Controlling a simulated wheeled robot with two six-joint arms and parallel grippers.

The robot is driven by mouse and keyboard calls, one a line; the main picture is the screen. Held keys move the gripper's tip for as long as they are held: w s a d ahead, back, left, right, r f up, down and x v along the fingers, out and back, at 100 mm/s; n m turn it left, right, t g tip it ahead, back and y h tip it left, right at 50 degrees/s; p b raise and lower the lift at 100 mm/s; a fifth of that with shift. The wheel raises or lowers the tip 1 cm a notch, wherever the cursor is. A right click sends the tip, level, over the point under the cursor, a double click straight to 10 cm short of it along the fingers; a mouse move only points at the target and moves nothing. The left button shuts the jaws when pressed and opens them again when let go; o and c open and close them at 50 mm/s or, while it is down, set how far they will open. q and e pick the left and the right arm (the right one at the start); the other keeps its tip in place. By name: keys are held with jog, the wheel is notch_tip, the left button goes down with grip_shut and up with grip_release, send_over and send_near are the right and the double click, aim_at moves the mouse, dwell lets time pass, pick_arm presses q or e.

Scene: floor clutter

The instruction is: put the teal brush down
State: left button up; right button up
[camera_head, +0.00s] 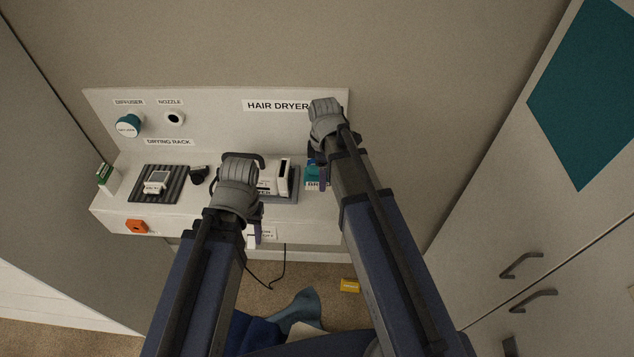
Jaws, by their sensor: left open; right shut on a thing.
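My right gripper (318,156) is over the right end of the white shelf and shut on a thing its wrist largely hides. A teal piece with a pale lettered patch (313,182) shows just below it. This may be the teal brush, but its full shape and whether it touches the shelf cannot be made out. My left gripper (244,160) is open above the middle of the shelf, in front of a white device (268,178); its fingertips are mostly hidden by its own wrist.
The shelf (190,218) has a ribbed dark mat (176,193) bearing a small white item, a black piece (199,174) and an orange item (137,226). A diffuser (129,124) and nozzle (175,118) are on the backboard. A yellow box (349,286) lies on the floor.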

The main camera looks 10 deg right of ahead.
jog(key=shift+w+d+r, duration=0.15)
jog(key=shift+w+r, duration=0.15)
jog(key=shift+r, duration=0.05)
jog(key=shift+s+f, duration=0.1)
jog(key=shift+f, duration=0.1)
notch_tip(320, 180, down, 10)
jog(key=b, duration=1)
pick_arm(q)
notch_tip(320, 180, down, 9)
jog(key=shift+w+f, duration=0.2)
jog(key=shift+w, duration=0.1)
pick_arm(e)
jog(key=shift+r, duration=0.2)
pick_arm(q)
jog(key=shift+f, duration=0.1)
pick_arm(e)
jog(key=shift+f, duration=0.15)
jog(key=o, duration=1.2)
